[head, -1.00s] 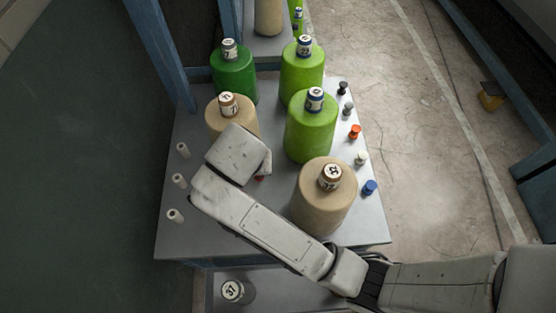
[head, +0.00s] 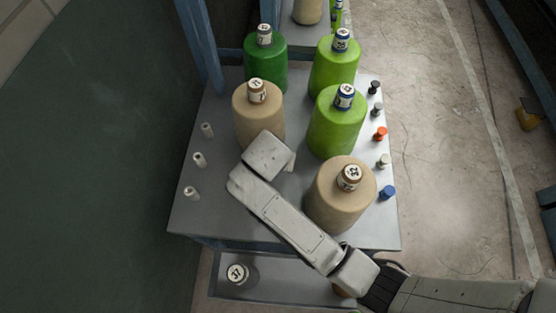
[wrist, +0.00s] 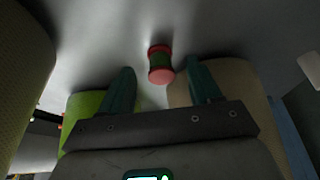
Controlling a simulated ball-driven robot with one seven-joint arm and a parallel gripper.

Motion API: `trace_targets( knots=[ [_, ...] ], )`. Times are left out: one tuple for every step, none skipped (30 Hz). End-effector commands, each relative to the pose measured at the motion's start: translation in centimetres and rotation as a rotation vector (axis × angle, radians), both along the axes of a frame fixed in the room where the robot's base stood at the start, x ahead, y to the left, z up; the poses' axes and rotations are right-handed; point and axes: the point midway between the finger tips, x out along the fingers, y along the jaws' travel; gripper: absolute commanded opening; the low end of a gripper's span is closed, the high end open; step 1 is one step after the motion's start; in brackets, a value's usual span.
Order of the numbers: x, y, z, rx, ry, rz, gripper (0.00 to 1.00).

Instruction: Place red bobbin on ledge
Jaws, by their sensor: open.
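In the wrist view a red bobbin (wrist: 160,63) with red ends and a dark green middle is on a grey surface, just ahead of and between my fingertips. My gripper (wrist: 160,74) is open with nothing between its two green fingers; I see no contact with the bobbin. In the head view my wrist covers the spot among the large cones, so the bobbin and most of my gripper (head: 291,162) are hidden there. A grey lower ledge (head: 295,290) shows below the table's front edge; I cannot tell if it is the task's ledge.
Tall cones crowd the grey table (head: 215,215): tan (head: 340,200) at front right, tan (head: 258,115) at left, light green (head: 337,122) and dark green (head: 266,68) behind. Small pegs line the left edge; small coloured items, one orange-red (head: 380,134), line the right.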

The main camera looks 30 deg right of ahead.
Motion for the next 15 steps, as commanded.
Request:
trace_targets(
  knots=[
    [0.2, -0.15, -0.52, -0.001, 0.001, 0.0, 0.63],
    [0.27, -0.21, -0.75, 0.0, 0.0, 0.0, 0.63],
    [0.37, -0.27, -1.01, 0.001, -0.001, 0.0, 0.63],
    [0.4, -0.3, -1.13, 0.001, -0.001, 0.0, 0.63],
    [0.43, -0.32, -1.22, 0.002, -0.002, 0.0, 0.63],
    [0.45, -0.34, -1.27, 0.002, -0.002, 0.0, 0.63],
    [0.46, -0.34, -1.28, 0.001, -0.002, 0.0, 0.63],
    [0.46, -0.34, -1.28, 0.001, -0.002, 0.0, 0.63],
    [0.46, -0.34, -1.27, 0.001, -0.002, 0.0, 0.63],
    [0.46, -0.34, -1.27, 0.001, -0.002, 0.0, 0.63],
    [0.46, -0.34, -1.26, 0.001, -0.002, 0.0, 0.63],
    [0.46, -0.33, -1.26, 0.001, -0.002, 0.0, 0.6],
    [0.46, -0.33, -1.26, 0.001, -0.002, 0.0, 0.57],
    [0.46, -0.33, -1.25, 0.001, -0.002, 0.0, 0.54],
    [0.46, -0.33, -1.25, 0.001, -0.002, 0.0, 0.5]
  ],
)
